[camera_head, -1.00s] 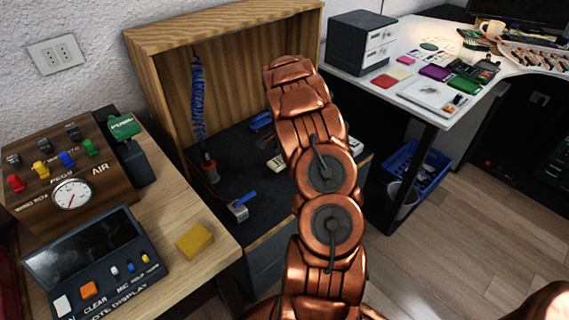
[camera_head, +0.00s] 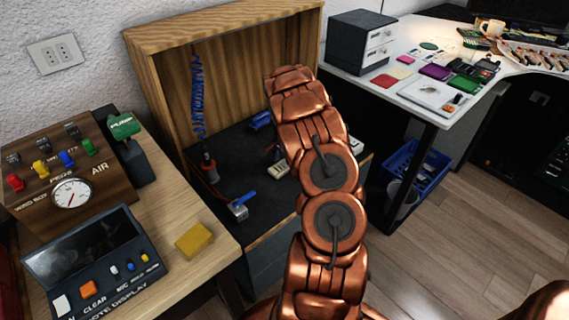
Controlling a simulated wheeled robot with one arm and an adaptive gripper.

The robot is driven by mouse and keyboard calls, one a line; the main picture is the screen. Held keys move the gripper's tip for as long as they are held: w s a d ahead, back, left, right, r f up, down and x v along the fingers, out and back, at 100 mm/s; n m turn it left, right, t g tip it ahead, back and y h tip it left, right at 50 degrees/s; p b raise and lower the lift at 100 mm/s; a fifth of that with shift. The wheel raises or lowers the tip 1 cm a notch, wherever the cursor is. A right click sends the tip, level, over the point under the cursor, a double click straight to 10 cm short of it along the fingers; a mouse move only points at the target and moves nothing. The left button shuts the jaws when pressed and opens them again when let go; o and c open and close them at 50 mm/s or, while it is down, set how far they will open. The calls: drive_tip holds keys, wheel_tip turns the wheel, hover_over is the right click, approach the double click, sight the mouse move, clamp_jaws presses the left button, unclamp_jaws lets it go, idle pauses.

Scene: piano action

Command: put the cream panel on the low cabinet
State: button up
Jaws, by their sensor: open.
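A small cream piece (camera_head: 274,155) shows at the left edge of my arm, on the dark top inside the wooden booth. Another pale piece (camera_head: 355,146) shows just right of the arm. I cannot tell which of them, if either, is the cream panel, since my arm hides the middle of that surface. A low dark-topped unit (camera_head: 225,150) stands under the booth; I cannot tell if it is the low cabinet. My copper arm rises through the middle of the view and bends away from the camera. My gripper is hidden behind it.
The wooden booth (camera_head: 165,90) has tall side walls. A blue-handled tool (camera_head: 240,206) lies near its front left. A wooden bench with a control box (camera_head: 65,165) and yellow block (camera_head: 194,240) is at left. A white desk (camera_head: 420,95) with a grey drawer unit (camera_head: 360,42) is at right.

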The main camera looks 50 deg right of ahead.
sight(284, 164)
drive_tip(key=shift+r, duration=0.15)
wheel_tip(284, 164, up, 12)
drive_tip(key=s+a+r+n, duration=0.1)
drive_tip(key=a+r+n, duration=0.1)
drive_tip(key=a+r, duration=0.35)
drive_tip(key=s+a+r+n, duration=0.2)
drive_tip(key=a, duration=0.6)
drive_tip(key=s+a+r+n+g, duration=0.1)
drive_tip(key=s+a+r+n, duration=0.25)
drive_tip(key=a, duration=0.35)
drive_tip(key=s+a+r+n+g, duration=0.1)
drive_tip(key=s+a+r+n, duration=0.1)
drive_tip(key=s+a, duration=0.3)
drive_tip(key=s+a+n+g, duration=0.1)
drive_tip(key=s+a+n, duration=0.8)
drive_tip(key=s+a, duration=0.7)
drive_tip(key=s, duration=0.3)
drive_tip(key=shift+s+n, duration=0.3)
drive_tip(key=shift+n, duration=0.05)
drive_tip(key=shift+r, duration=0.1)
